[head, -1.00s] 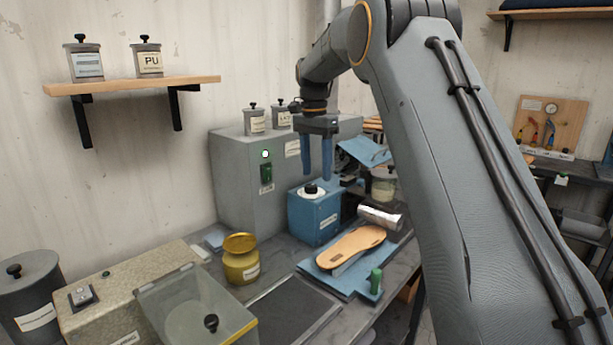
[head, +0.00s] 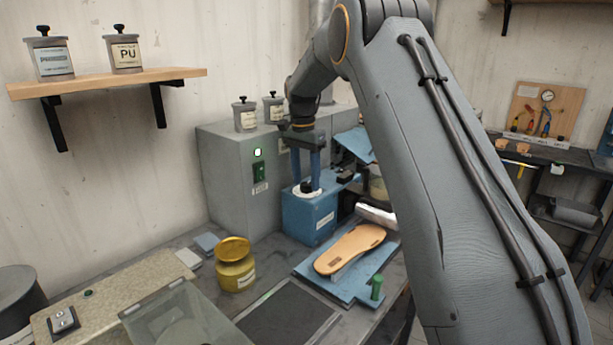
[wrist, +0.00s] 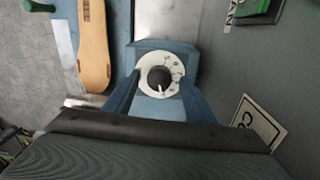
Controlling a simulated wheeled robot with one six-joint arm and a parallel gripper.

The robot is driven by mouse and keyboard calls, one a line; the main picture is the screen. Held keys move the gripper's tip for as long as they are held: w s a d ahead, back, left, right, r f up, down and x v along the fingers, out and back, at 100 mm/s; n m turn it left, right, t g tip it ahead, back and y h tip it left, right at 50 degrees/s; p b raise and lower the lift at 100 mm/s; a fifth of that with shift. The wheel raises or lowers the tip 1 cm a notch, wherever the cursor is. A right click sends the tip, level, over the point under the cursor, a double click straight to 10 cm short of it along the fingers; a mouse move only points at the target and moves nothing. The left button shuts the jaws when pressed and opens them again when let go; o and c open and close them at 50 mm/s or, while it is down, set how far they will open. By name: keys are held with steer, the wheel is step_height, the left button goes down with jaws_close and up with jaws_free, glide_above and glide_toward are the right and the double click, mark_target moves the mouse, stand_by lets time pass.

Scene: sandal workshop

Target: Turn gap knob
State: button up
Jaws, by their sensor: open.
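The gap knob (head: 307,187) is a small black knob on a white dial on top of a blue box (head: 308,219). In the wrist view, the knob (wrist: 159,76) sits at the middle of its marked dial, with a white pointer mark toward the bottom. My gripper (head: 306,180) is open and points down over the box. In the wrist view, its two blue fingers (wrist: 159,84) stand on either side of the knob, over the dial. Whether they touch the knob I cannot tell.
A grey cabinet (head: 226,180) with a lit indicator stands left of the blue box. A tan sole (head: 349,249) lies on a blue board in front. A yellow jar (head: 235,264) and a dark mat (head: 287,316) are on the bench nearer me.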

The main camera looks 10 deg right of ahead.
steer(key=shift+f, duration=0.25)
steer(key=c, duration=1)
steer(key=shift+c, duration=0.2)
